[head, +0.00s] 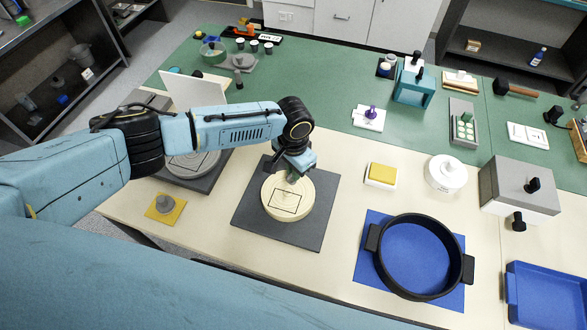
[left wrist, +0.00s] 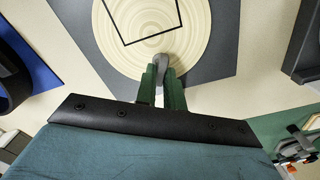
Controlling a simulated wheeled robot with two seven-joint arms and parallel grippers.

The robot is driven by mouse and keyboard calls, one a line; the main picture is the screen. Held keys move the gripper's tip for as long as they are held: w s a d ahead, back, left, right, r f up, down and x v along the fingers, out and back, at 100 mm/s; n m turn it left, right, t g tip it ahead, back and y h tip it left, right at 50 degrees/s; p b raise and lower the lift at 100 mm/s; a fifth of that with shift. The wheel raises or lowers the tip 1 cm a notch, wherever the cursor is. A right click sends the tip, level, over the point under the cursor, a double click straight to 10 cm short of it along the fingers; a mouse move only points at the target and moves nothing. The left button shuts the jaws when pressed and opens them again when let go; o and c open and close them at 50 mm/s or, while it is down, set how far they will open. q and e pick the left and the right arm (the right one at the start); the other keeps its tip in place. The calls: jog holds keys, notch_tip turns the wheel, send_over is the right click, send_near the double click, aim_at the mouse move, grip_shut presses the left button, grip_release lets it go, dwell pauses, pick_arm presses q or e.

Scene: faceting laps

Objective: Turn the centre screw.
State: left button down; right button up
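A round cream lap (head: 305,207) with fine rings and a black square outline lies on a dark grey mat (head: 252,217). It also shows in the left wrist view (left wrist: 190,50). My right gripper is not in view.
A grey lap (head: 190,165) on another dark mat lies to the left, partly behind my arm.

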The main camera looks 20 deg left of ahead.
pick_arm(q)
jog(key=shift+m, duration=0.3)
jog(key=shift+m+p, duration=0.4)
jog(key=shift+m, duration=0.6)
jog(key=m, duration=0.4)
jog(key=shift+s+d+m+p, duration=0.1)
jog(key=shift+m+p, duration=0.2)
jog(key=shift+p, duration=0.05)
jog(key=m, duration=0.4)
jog(key=shift+s+m, duration=0.1)
jog(key=shift+m, duration=2.2)
jog(key=c, duration=1.5)
grip_release()
jog(key=shift+r, duration=0.1)
